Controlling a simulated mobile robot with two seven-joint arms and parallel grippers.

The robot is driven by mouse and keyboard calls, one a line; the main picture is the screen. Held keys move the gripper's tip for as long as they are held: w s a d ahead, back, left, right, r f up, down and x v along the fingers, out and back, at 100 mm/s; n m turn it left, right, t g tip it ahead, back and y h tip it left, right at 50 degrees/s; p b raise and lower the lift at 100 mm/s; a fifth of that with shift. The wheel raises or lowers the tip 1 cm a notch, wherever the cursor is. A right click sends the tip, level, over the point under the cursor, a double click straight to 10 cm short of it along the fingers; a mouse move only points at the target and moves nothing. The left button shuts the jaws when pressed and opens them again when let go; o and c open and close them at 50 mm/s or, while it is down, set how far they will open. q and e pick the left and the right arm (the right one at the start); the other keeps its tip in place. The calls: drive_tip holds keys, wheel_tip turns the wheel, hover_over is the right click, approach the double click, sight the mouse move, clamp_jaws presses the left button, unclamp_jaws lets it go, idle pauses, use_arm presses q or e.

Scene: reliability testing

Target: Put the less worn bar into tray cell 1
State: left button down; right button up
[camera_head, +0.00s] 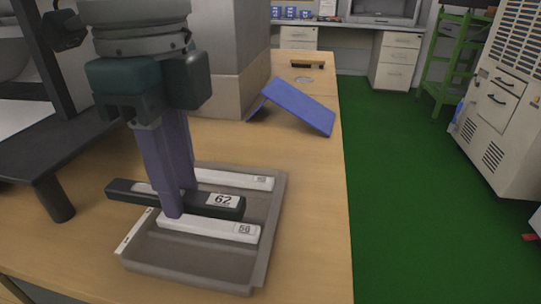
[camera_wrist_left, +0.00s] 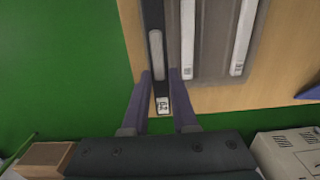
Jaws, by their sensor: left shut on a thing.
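My left gripper (camera_head: 176,203) is shut on a dark bar (camera_head: 226,208) whose white label reads 62. The fingers straddle the bar, and its left end sticks out past the tray's left side. The bar also shows between the fingers in the left wrist view (camera_wrist_left: 156,62). The grey tray (camera_head: 190,276) lies on the wooden bench. My right gripper is not in view.
A dark shelf-like stand (camera_head: 55,155) is left of the tray. A folded blue panel (camera_head: 298,106) stands behind it on the bench (camera_head: 312,220). A grey block (camera_head: 240,45) is at the back. Bare bench lies right of the tray, then green floor.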

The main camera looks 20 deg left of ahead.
use_arm(q)
wheel_tip(320, 180, down, 8)
drive_tip(key=shift+r+b, duration=0.15)
drive_tip(key=shift+b, duration=1.05)
drive_tip(key=shift+f, duration=0.3)
drive_tip(key=shift+f, duration=0.6)
drive_tip(key=c, duration=0.7)
unclamp_jaws()
drive_tip(key=shift+r, duration=0.1)
